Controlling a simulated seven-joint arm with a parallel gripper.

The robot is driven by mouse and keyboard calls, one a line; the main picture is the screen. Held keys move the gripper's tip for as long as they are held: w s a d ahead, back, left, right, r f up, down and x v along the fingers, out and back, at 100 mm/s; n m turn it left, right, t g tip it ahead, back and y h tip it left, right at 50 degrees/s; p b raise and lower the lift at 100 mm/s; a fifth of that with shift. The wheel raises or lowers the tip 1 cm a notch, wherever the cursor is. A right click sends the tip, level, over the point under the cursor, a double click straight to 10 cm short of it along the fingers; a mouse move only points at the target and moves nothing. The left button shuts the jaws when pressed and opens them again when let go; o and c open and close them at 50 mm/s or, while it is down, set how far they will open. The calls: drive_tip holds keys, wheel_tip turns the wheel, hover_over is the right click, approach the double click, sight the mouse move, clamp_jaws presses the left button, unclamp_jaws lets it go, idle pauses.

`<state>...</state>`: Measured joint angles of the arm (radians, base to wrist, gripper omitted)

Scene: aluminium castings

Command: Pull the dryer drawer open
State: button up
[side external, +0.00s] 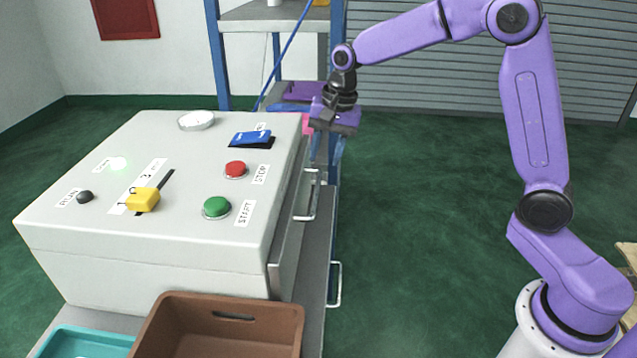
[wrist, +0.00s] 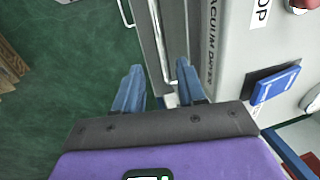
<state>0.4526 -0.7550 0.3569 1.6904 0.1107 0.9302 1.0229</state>
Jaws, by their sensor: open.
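The dryer (side external: 120,255) is a pale grey box with a control panel on top, at the left of the side view. Its drawer front (side external: 289,232) is the grey panel on the right side and looks closed. A metal bar handle (side external: 312,196) stands out from it. My gripper (side external: 328,152) is above the far end of that handle, pointing down, open and empty. In the wrist view its two blue fingers (wrist: 158,80) are spread, and the handle (wrist: 158,45) runs lengthwise between them in the picture. I cannot tell how far the fingertips are above it.
A second, lower handle (side external: 336,284) sticks out below. A brown bin (side external: 220,325) and a teal tray (side external: 85,344) stand in front of the dryer. A blue-posted shelf (side external: 217,60) stands behind. The green floor right of the drawer is clear up to my base.

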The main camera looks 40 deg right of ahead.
sight(317, 190)
drive_tip(key=f, duration=0.5)
drive_tip(key=w+a+f, duration=0.1)
drive_tip(key=f, duration=0.2)
drive_tip(key=shift+a+f, duration=0.1)
drive_tip(key=shift+f, duration=0.1)
clamp_jaws()
